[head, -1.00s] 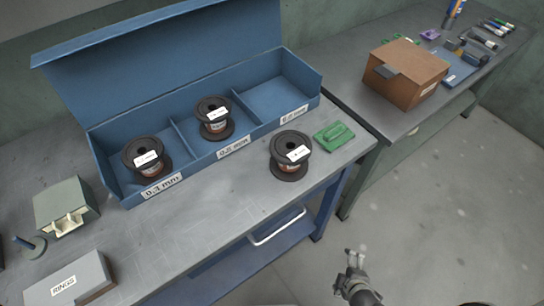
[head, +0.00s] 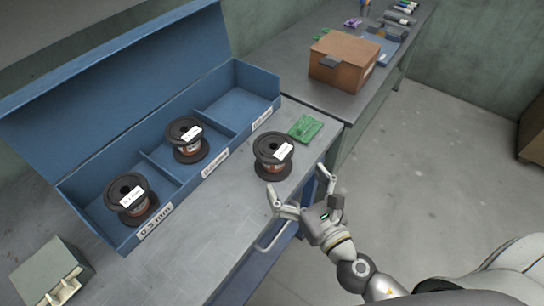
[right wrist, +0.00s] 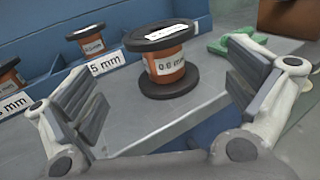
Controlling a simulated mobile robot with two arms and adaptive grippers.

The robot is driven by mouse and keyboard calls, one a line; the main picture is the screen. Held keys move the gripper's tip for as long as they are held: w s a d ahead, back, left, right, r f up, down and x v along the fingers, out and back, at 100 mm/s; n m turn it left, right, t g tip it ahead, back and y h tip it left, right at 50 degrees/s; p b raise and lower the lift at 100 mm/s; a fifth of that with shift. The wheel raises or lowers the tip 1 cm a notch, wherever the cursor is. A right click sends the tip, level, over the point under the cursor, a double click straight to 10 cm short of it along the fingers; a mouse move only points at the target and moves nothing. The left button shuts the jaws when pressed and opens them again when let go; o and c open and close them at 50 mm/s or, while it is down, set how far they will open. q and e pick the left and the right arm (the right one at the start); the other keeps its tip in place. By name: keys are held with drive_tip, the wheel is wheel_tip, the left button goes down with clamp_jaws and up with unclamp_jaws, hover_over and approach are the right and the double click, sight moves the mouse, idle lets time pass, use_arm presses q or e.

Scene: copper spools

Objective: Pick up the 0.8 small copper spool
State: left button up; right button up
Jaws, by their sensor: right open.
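The 0.8 small copper spool (head: 273,155) stands upright on the grey workbench near its front right edge, outside the blue box. It has black flanges, copper winding and a white label; the right wrist view shows it (right wrist: 166,66) with "0.8 mm" on its side. My right gripper (head: 298,189) is open, with its fingers spread just in front of the spool and pointing at it. In the right wrist view the spool stands between and beyond the two fingers (right wrist: 165,92), touching neither. My left gripper is out of view.
A blue box (head: 237,88) with compartments holds two other spools (head: 187,140) (head: 131,198); its right compartment is empty. A green board (head: 305,128) lies just right of the 0.8 spool. A brown box (head: 343,60) stands on the far bench. A grey-green box (head: 48,272) is at lower left.

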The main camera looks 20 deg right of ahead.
sight(274, 149)
drive_tip(key=w+p, duration=0.1)
drive_tip(key=w, duration=0.1)
drive_tip(key=w+a+p, duration=0.1)
drive_tip(key=w, duration=0.1)
drive_tip(key=shift+w+a+r, duration=0.15)
drive_tip(key=shift+w+r, duration=0.05)
drive_tip(key=shift+w+f, duration=0.1)
drive_tip(key=shift+w, duration=0.4)
drive_tip(key=shift+w+a+p, duration=0.1)
drive_tip(key=shift+w+p, duration=0.2)
drive_tip(key=w, duration=0.1)
drive_tip(key=w+p, duration=0.1)
drive_tip(key=w, duration=0.1)
drive_tip(key=shift+w+a+r, duration=0.15)
drive_tip(key=shift+w+r, duration=0.1)
drive_tip(key=shift+r, duration=0.05)
drive_tip(key=shift+w+a+f, duration=0.15)
drive_tip(key=shift+w, duration=0.4)
drive_tip(key=shift+s, duration=0.1)
drive_tip(key=c, duration=1.3)
drive_tip(key=shift+c, duration=0.3)
drive_tip(key=shift+r+p, duration=0.25)
drive_tip(key=shift+p, duration=0.1)
